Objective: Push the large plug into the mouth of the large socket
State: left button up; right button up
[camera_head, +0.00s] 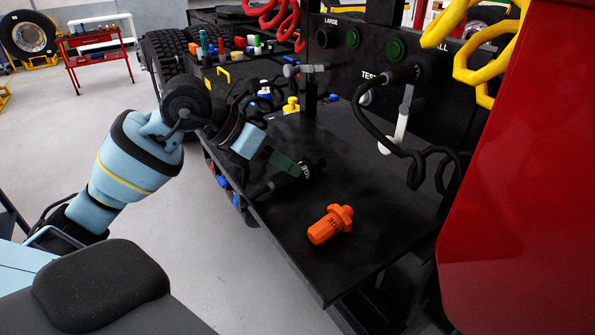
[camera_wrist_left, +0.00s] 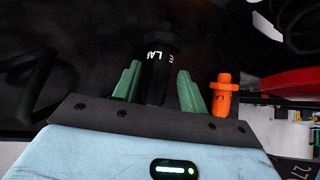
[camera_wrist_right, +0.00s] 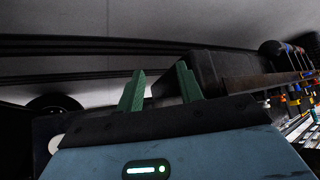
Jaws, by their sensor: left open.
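The large socket (camera_head: 325,38) appears as a dark round opening below the LARGE label on the upright black panel. My right gripper (camera_wrist_right: 160,68) is open and empty in the right wrist view; it is not in the head view.
An orange plug (camera_head: 330,224) lies on the shelf (camera_head: 375,240), right of the black plug. A black coiled cable (camera_head: 415,165) hangs from the panel near a grey-white handle (camera_head: 401,125). A red panel (camera_head: 530,180) closes off the right.

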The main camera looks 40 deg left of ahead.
pick_arm(q)
jog(key=x, duration=0.3)
jog(key=shift+w+d, duration=0.1)
jog(key=shift+w, duration=0.1)
pick_arm(e)
jog(key=shift+w+d+r, duration=0.2)
jog(key=shift+w+r, duration=0.15)
jog(key=shift+w, duration=0.1)
pick_arm(q)
jog(key=c, duration=0.9)
pick_arm(e)
jog(key=shift+a, duration=0.1)
pick_arm(q)
jog(key=shift+r, duration=0.15)
